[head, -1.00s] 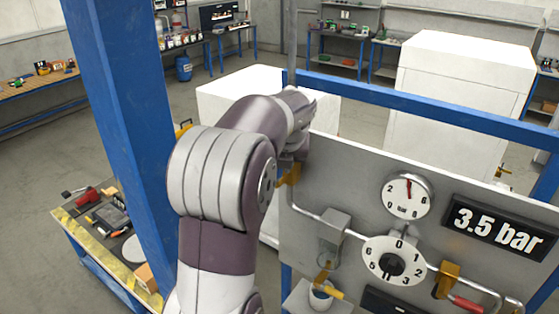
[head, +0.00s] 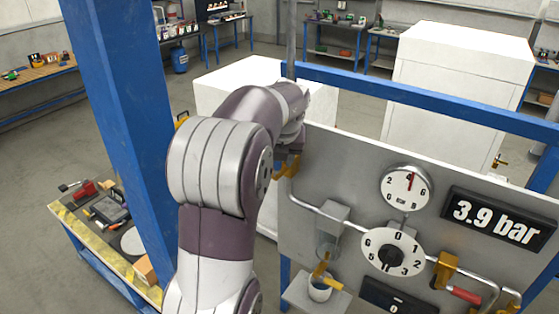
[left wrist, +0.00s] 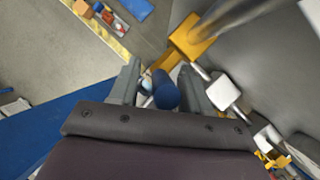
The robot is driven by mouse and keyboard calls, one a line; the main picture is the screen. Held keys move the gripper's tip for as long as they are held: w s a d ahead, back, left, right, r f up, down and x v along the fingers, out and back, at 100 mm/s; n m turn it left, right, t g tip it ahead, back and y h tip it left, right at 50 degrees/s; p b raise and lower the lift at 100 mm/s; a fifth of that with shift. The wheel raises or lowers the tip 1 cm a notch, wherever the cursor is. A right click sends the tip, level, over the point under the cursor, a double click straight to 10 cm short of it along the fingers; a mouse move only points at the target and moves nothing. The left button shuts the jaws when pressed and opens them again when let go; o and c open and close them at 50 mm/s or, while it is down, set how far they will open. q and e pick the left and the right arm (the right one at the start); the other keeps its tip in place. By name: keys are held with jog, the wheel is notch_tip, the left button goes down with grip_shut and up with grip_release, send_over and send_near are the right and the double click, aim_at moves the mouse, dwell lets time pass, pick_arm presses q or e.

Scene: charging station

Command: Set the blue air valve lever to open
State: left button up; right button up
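The blue air valve lever (left wrist: 166,91) shows in the left wrist view as a short blue cylinder between the fingers of my left gripper (left wrist: 160,72). The fingers stand apart on either side of it, with a gap at the left finger; the right finger is close to it or touching. The yellow valve body (left wrist: 190,37) is just beyond. In the head view my left gripper (head: 287,158) is at the panel's upper left corner, by the yellow valve (head: 293,167); the blue lever is hidden there. My right gripper is not in view.
The grey panel (head: 340,163) carries a gauge (head: 405,187), a numbered dial (head: 378,244), a display (head: 497,222) reading 3.9 bar, and a red-handled valve (head: 464,294). A blue post (head: 125,130) stands left of my arm. A tool table (head: 95,240) is at lower left.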

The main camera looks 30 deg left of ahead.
pick_arm(q)
jog(key=shift+v, duration=1.2)
jog(key=s+d+b, duration=0.6)
jog(key=s+d, duration=0.2)
jog(key=shift+s+d, duration=0.25)
jog(key=shift+d, duration=0.15)
jog(key=shift+r, duration=0.1)
